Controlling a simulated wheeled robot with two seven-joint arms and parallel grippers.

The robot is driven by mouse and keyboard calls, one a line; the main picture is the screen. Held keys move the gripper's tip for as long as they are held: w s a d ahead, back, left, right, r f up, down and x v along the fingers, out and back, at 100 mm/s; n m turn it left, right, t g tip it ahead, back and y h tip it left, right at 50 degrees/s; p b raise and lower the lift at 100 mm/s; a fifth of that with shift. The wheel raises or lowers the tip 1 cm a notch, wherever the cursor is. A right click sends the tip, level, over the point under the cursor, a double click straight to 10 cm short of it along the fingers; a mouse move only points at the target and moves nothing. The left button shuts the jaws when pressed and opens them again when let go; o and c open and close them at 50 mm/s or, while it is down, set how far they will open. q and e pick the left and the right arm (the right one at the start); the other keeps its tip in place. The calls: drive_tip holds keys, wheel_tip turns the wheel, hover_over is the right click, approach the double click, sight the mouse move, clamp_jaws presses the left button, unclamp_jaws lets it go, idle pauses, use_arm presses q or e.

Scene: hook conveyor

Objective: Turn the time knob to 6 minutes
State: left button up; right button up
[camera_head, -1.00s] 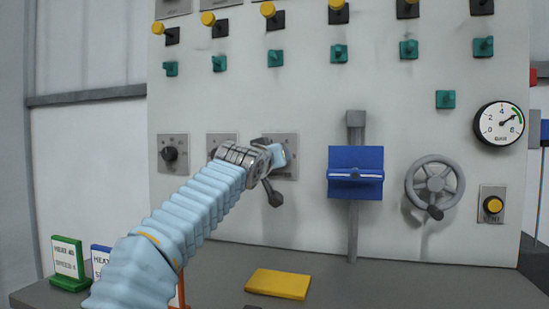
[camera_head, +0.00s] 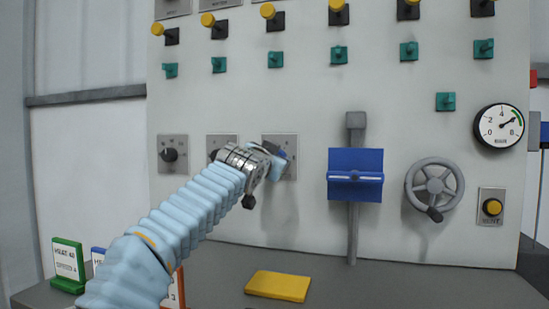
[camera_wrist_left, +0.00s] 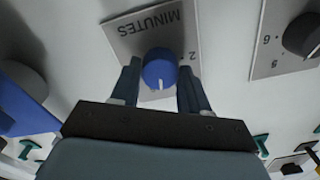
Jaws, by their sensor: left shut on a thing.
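The time knob (camera_wrist_left: 160,66) is blue and round with a white pointer mark. It sits on a grey plate (camera_wrist_left: 125,36) marked MINUTES, upside down in the left wrist view. The pointer faces the bottom of that view; a 2 shows to the right of the knob, and other numbers are hidden. My left gripper (camera_wrist_left: 160,78) is shut on the knob, one finger on each side. In the head view the left gripper (camera_head: 278,158) is at the third plate (camera_head: 291,142), largely covering the knob. My right gripper is not in view.
Two dark knobs, one at the far left (camera_head: 169,155), share the row. A blue lever handle (camera_head: 355,185), a handwheel (camera_head: 435,185) and a gauge (camera_head: 499,126) are to the right. A yellow block (camera_head: 278,284) lies on the grey ledge (camera_head: 400,285) below.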

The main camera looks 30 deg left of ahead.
use_arm(q)
drive_tip(key=shift+m+p, duration=0.35)
drive_tip(key=shift+m, duration=1.65)
drive_tip(key=o, duration=1.1)
drive_tip(key=shift+c, duration=0.2)
drive_tip(key=b+v, duration=0.4)
drive_tip(key=v, duration=1)
drive_tip(key=shift+b, duration=0.4)
drive_tip(key=shift+f, duration=0.1)
